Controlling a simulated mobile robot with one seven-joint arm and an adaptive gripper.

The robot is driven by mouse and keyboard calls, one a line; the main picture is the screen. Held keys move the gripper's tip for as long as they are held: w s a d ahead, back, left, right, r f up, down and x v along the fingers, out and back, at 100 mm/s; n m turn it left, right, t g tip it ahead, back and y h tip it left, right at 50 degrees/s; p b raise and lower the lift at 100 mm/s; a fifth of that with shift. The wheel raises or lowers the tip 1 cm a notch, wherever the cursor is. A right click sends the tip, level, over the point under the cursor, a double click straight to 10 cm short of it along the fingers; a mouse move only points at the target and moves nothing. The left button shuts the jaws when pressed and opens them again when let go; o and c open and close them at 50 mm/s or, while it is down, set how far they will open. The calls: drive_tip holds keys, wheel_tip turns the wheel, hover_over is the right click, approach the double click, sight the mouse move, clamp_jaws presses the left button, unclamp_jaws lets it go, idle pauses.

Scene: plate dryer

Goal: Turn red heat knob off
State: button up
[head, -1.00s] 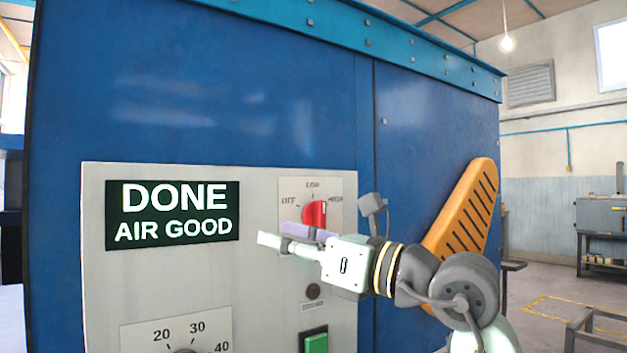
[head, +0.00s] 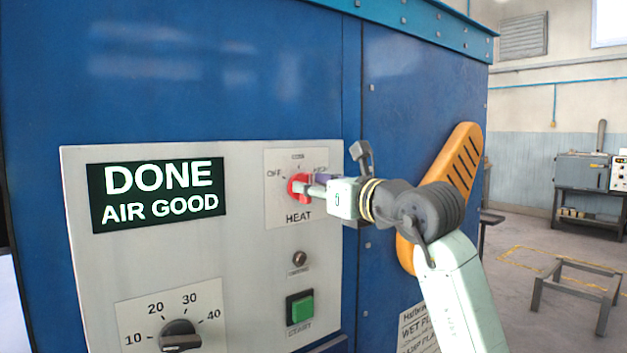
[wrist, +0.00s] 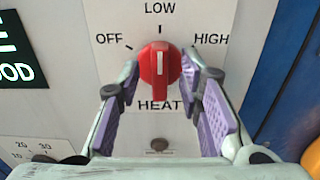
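The red heat knob (wrist: 160,70) sits on a pale plate marked OFF, LOW and HIGH. In the wrist view its white mark points straight up at LOW. In the head view the knob (head: 297,186) is partly covered by my gripper (head: 313,185), which reaches in from the right. In the wrist view my gripper (wrist: 164,78) is open, with one purple-padded finger on each side of the knob. Small gaps seem to show between the fingers and the knob; contact cannot be told.
A lit display (head: 158,194) reads DONE AIR GOOD, left of the knob. Below are a green start button (head: 300,308) and a black dial (head: 180,335). An orange slotted handle (head: 452,175) stands on the blue cabinet, behind my arm.

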drive_tip(key=shift+w+a, duration=0.1)
drive_tip(key=shift+w, duration=0.1)
clamp_jaws()
idle(0.4)
